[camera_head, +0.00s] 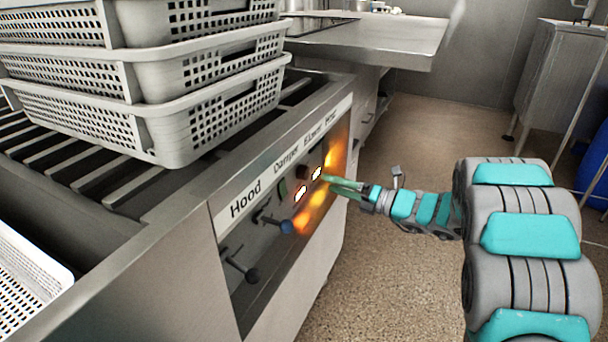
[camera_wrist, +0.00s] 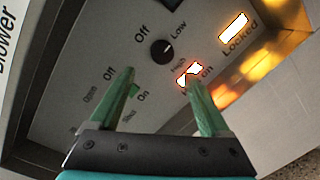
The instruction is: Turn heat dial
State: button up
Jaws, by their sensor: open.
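In the head view my gripper (camera_head: 345,187) is at the far part of the machine's front panel (camera_head: 262,240). The dial cannot be made out clearly there.
A lit switch (camera_wrist: 188,73) is beside the right fingertip, and a lit Locked sign (camera_wrist: 233,28) is farther right. Levers with a blue knob (camera_head: 287,226) and a dark knob (camera_head: 252,275) stick out of the panel. Stacked perforated baskets (camera_head: 140,120) stand on top. The floor (camera_head: 410,280) is clear.

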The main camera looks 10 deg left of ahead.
aim_at(307, 174)
jog(key=x, duration=0.8)
jog(key=shift+w+d+r, duration=0.1)
jog(key=shift+w+d, duration=0.1)
jog(key=shift+w, duration=0.1)
grip_shut()
dwell(0.4)
